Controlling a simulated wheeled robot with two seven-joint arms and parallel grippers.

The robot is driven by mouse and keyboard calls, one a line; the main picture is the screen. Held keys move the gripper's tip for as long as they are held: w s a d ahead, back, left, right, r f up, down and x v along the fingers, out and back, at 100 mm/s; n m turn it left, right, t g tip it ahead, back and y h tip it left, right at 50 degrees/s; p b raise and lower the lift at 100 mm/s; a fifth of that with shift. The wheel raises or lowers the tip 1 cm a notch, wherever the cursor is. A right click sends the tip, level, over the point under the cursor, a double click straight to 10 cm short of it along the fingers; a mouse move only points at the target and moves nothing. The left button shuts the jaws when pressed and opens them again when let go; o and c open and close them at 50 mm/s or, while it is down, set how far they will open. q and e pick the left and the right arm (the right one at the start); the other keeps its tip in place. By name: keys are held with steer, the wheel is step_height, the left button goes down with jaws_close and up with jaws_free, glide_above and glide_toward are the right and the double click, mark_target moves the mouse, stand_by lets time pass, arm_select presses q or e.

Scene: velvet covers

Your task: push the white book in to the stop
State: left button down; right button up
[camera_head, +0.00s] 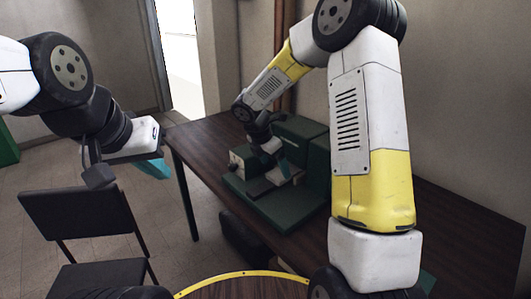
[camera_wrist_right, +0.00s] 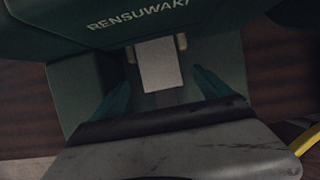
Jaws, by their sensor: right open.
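The white book (camera_wrist_right: 160,65) shows in the right wrist view as a small pale block between two tan posts, in a slot of a dark green fixture (camera_wrist_right: 232,60). My right gripper (camera_wrist_right: 161,84) is open, with one teal finger on each side of the slot line. Its fingertips lie near the book's near end; I cannot tell whether they touch it. In the head view my right gripper (camera_head: 284,166) is low over the fixture (camera_head: 262,205), and the arm hides part of it. My left gripper (camera_head: 153,167) hangs away from the table at left; its finger gap is not clear.
The green fixture stands on a dark wooden table (camera_head: 465,235), with taller green blocks (camera_head: 300,130) behind it. A black chair (camera_head: 85,215) stands left of the table. My right arm covers much of the table's right side. Bare tabletop shows left of the fixture.

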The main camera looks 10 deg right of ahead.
mark_target(278, 174)
steer(key=shift+x, duration=1.9)
steer(key=shift+c, duration=0.4)
steer(key=c, duration=1.5)
steer(key=o, duration=1.6)
steer(key=shift+v, duration=3.9)
